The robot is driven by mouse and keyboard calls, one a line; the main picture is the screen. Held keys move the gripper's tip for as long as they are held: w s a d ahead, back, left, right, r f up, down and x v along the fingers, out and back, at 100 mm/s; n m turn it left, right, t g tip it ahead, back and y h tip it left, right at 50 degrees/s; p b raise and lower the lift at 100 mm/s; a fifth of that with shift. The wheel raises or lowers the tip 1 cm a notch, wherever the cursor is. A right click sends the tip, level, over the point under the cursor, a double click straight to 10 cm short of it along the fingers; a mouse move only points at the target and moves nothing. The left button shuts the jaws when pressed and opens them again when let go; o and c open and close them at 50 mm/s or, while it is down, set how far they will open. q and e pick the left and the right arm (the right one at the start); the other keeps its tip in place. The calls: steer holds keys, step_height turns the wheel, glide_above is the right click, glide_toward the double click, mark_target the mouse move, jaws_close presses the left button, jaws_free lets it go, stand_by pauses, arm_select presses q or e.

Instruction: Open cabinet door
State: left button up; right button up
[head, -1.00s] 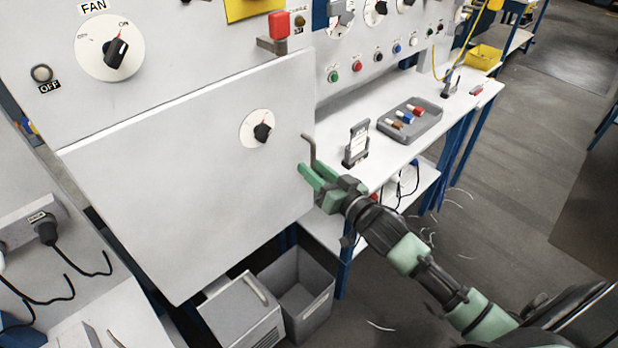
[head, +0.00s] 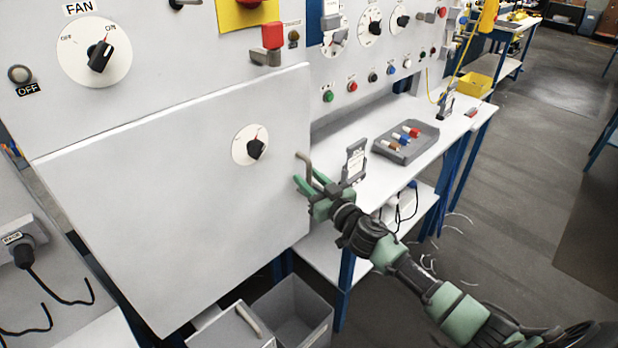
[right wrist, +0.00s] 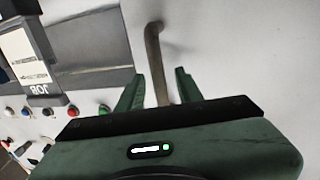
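The cabinet door (head: 180,200) is a large light-grey panel with a black knob on a white dial (head: 251,145). It stands out at an angle from the control panel behind it. A bent grey handle (head: 305,166) sits at its right edge. My right gripper (head: 308,186) is at this handle. In the right wrist view the handle (right wrist: 157,62) runs down between the two green fingers (right wrist: 159,88), which are apart, with space on both sides of it. My left gripper is not in view.
A white bench (head: 345,130) with a grey tray (head: 405,142) of coloured pieces and a dark phone-like holder (head: 355,163) is right of the door. A grey bin (head: 290,315) stands on the floor below. Open floor (head: 530,150) lies to the right.

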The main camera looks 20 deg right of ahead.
steer(key=shift+w, duration=0.1)
jaws_close()
stand_by(1.4)
